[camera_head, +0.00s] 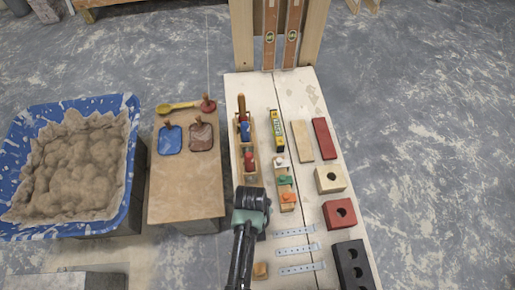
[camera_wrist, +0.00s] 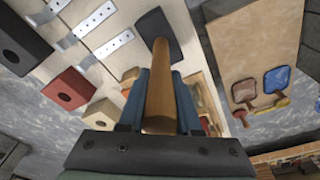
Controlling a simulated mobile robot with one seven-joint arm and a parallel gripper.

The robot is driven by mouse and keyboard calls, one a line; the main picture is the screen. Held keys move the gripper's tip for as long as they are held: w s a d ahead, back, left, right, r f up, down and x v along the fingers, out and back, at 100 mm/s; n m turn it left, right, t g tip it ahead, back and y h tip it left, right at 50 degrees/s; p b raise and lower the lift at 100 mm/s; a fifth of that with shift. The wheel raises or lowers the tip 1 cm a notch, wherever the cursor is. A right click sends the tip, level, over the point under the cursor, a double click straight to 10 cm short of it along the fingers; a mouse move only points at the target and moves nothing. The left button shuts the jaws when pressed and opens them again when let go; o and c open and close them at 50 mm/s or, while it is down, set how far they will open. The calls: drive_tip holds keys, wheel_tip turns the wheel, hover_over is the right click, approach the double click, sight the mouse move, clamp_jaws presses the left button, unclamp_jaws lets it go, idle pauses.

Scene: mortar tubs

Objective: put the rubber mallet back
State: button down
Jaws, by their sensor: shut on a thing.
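My gripper (camera_wrist: 160,85) is shut on the rubber mallet (camera_wrist: 157,32) in the wrist view. Its blue fingers sit on either side of the round wooden handle, and the dark head is at the far end, over the pale board. In the head view my gripper (camera_head: 252,198) is above the board, near the front end of the wooden racks; its fingers and most of the mallet are hidden there. A long wooden rack (camera_head: 254,178) holds tools with blue and red parts. A shorter rack (camera_head: 294,206) holds white, green and orange-topped tools.
Metal straps (camera_head: 296,250), a black block (camera_head: 352,262), a red block (camera_head: 340,213) and a cream block (camera_head: 330,179) lie on the right. A low table (camera_head: 185,192) with trowels and a blue mortar tub (camera_head: 130,150) stand on the left. Levels (camera_head: 291,35) stand behind.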

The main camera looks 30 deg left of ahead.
drive_tip(key=shift+f+b, duration=0.35)
drive_tip(key=shift+f, duration=0.05)
idle(0.6)
drive_tip(key=c, duration=0.6)
unclamp_jaws()
drive_tip(key=shift+o, duration=0.4)
drive_tip(key=shift+f, duration=0.1)
drive_tip(key=r, duration=0.4)
drive_tip(key=s+r, duration=0.1)
drive_tip(key=r, duration=0.3)
drive_tip(key=s+r, duration=0.1)
drive_tip(key=r, duration=0.4)
drive_tip(key=shift+p, duration=0.35)
drive_tip(key=shift+w, duration=0.1)
